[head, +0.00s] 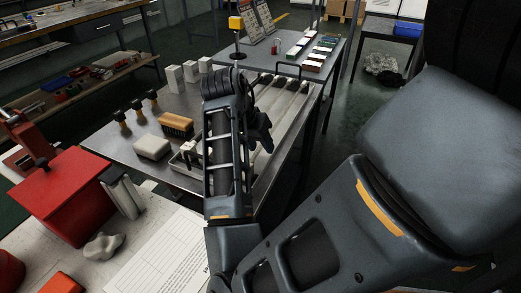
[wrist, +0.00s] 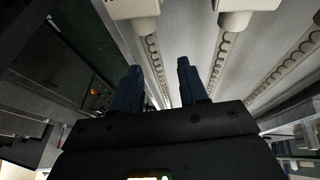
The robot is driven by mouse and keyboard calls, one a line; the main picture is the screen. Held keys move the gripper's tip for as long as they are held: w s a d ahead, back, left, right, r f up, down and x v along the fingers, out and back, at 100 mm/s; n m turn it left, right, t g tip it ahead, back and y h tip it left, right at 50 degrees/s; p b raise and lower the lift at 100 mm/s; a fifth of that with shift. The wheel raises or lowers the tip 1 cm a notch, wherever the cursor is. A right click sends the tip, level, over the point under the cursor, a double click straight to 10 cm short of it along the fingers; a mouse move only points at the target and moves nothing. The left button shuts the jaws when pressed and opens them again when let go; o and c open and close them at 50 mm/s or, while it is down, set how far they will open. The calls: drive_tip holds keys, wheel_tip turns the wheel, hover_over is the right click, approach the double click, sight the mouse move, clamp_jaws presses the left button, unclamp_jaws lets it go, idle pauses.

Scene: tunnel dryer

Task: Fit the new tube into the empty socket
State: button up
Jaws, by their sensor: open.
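My gripper (head: 258,130) is over the pale fixture (head: 312,97) on the metal bench; my arm hides part of it. In the wrist view, my gripper's two dark fingers (wrist: 158,82) are apart, with nothing clearly held between them. Beyond them are several long tubes with coils inside, one of them a coiled tube (wrist: 215,62) at centre right. White end sockets, such as the left socket (wrist: 134,10) and the right socket (wrist: 245,8), show at the top edge. I cannot tell which tube is the new one or which socket is empty.
On the bench, a brush (head: 176,125), a pale block (head: 152,148) and several small upright tools stand left of my arm. A red box (head: 65,195) and a paper sheet (head: 160,262) are nearer. A second table (head: 290,62) with coloured boxes stands behind.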

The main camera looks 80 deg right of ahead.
clamp_jaws()
drive_tip(key=shift+r, duration=0.1)
idle(0.5)
